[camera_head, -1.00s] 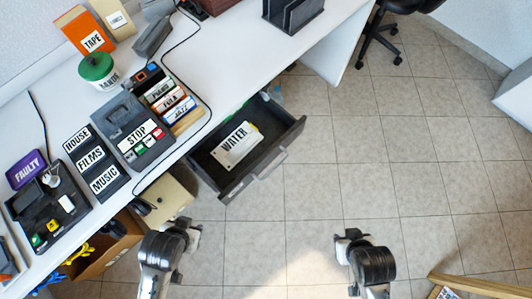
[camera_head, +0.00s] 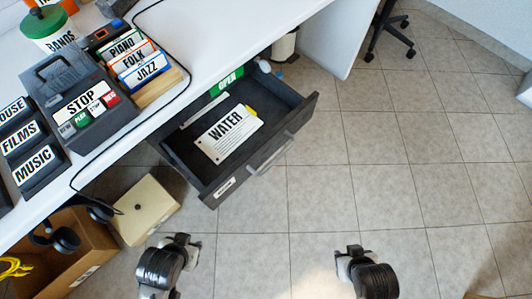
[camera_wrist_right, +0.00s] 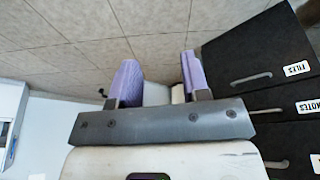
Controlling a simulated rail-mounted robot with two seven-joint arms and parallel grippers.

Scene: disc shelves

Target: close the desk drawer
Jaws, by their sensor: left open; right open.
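The desk drawer (camera_head: 283,163) is dark grey and pulled out from under the white desk. A card marked WATER (camera_head: 225,134) lies inside it. The drawer front has a pale bar handle (camera_head: 275,152) and a small white label. My left gripper (camera_head: 178,240) is below and left of the drawer in the head view, apart from it and open. My right gripper (camera_head: 355,252) is below and right of the drawer, also apart from it. In the right wrist view its two purple fingers (camera_wrist_right: 158,82) stand apart with nothing held between them.
On the desk (camera_head: 215,45) stand a STOP device (camera_head: 75,95), cassette cases (camera_head: 135,58) and a green-lidded tub (camera_head: 48,25). A beige box (camera_head: 148,208) and a cardboard box (camera_head: 70,250) are below the desk edge. Tiled floor right of the drawer is clear. A drawer cabinet (camera_wrist_right: 255,45) shows in the wrist view.

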